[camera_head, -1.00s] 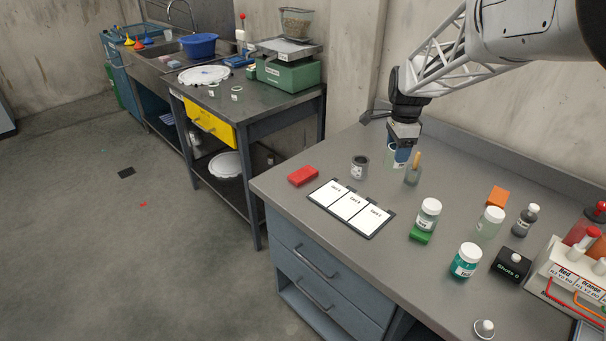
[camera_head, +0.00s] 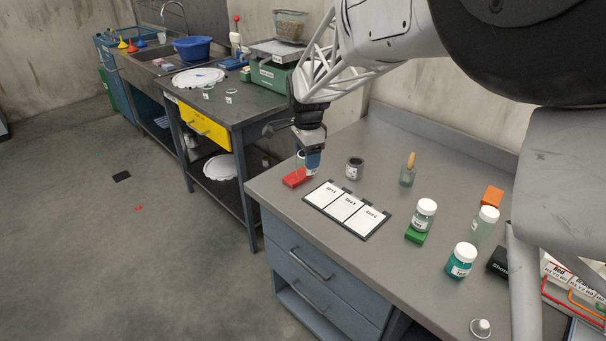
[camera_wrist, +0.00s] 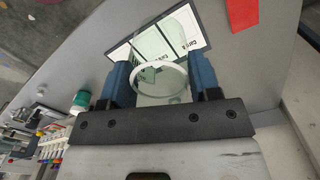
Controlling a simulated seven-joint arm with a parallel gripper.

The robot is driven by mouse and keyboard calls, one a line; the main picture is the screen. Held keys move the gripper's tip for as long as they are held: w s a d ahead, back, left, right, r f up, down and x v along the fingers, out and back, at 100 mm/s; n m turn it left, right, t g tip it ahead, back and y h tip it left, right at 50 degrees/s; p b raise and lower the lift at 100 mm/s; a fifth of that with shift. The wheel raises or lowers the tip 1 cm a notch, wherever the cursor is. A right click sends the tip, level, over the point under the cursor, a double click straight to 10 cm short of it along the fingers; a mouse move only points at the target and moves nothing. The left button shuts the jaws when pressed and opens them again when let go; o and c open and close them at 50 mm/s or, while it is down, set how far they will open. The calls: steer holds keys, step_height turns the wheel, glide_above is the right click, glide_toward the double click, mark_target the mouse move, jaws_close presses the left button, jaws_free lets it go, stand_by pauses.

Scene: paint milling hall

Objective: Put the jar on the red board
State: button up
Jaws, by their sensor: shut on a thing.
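The red board (camera_head: 295,178) is a small red block lying near the left end of the workbench. In the wrist view it (camera_wrist: 242,13) shows at the top, to the right of the jar. The jar (camera_wrist: 160,88) is clear glass with a pale rim. My gripper (camera_wrist: 163,82) is shut on it, one blue finger on each side. In the head view my gripper (camera_head: 311,160) is beside the red board, and the jar (camera_head: 299,158) is mostly hidden behind the finger. I cannot tell the jar's height above the bench.
A dark grey pot (camera_head: 355,168) stands just right of my gripper. A card holder with white cards (camera_head: 346,208) lies in front. A glass with a brush (camera_head: 408,174), a jar on a green block (camera_head: 424,215) and a teal jar (camera_head: 461,260) stand further right.

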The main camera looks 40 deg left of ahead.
mark_target(308, 176)
step_height(308, 176, down, 7)
steer(key=shift+w+d+f, duration=0.1)
steer(key=shift+w, duration=0.1)
stand_by(0.4)
steer(key=w+a+f, duration=0.1)
steer(key=w+a, duration=0.8)
steer(key=a, duration=0.4)
steer(key=shift+f, duration=0.25)
steer(key=shift+a, duration=0.1)
steer(key=shift+f, duration=0.1)
steer(key=shift+f, duration=1.65)
steer(key=shift+f, duration=0.15)
steer(key=o, duration=0.9)
